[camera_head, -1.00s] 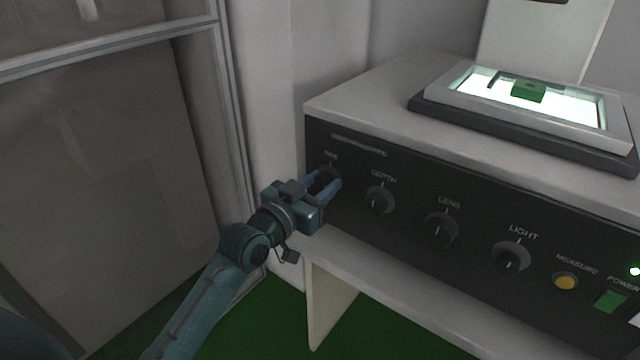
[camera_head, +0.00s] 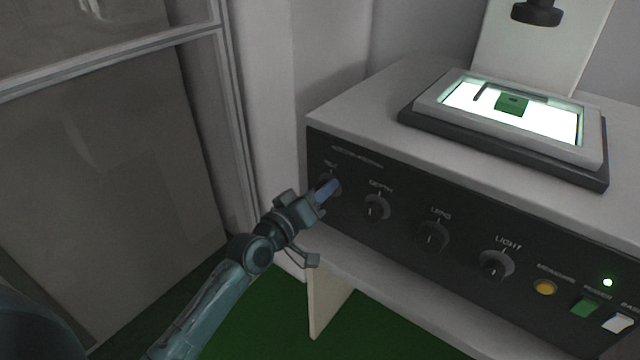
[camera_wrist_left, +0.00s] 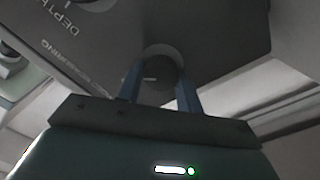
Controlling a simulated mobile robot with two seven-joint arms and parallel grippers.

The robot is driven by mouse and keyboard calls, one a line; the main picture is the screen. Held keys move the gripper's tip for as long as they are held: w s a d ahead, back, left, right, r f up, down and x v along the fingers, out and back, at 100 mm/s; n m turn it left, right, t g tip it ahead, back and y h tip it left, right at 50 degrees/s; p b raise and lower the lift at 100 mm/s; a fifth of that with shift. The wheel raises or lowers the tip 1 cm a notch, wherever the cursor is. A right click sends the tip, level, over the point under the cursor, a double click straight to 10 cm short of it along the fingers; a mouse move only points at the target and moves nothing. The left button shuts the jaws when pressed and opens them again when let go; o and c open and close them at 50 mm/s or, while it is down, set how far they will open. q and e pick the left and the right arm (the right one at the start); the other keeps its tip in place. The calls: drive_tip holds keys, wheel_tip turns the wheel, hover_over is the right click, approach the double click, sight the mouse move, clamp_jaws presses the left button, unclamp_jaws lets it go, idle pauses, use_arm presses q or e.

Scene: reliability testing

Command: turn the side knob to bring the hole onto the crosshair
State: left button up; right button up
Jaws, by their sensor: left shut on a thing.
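My left gripper (camera_head: 327,190) is at the leftmost knob on the dark front panel. In the left wrist view its two blue fingers (camera_wrist_left: 160,88) stand on either side of that round dark knob (camera_wrist_left: 158,70) and are shut on it. A small green block (camera_head: 513,104) lies on the lit stage (camera_head: 552,122) on top of the machine. The hole in it is too small to make out clearly, and I see no crosshair. My right gripper is not in view.
More knobs run rightward along the panel: depth (camera_head: 376,208), lens (camera_head: 432,236) and light (camera_head: 496,265). Farther right are a yellow button (camera_head: 545,287), a green switch (camera_head: 584,307) and a white switch (camera_head: 618,323). A dark lens head (camera_head: 537,12) hangs above the stage.

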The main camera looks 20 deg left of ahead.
use_arm(q)
drive_tip(key=n+p, duration=0.1)
drive_tip(key=n, duration=0.5)
drive_tip(key=shift+n+p, duration=0.3)
idle(0.5)
drive_tip(key=o, duration=1)
drive_tip(key=shift+f, duration=0.1)
drive_tip(key=b+v, duration=0.1)
drive_tip(key=v, duration=1.2)
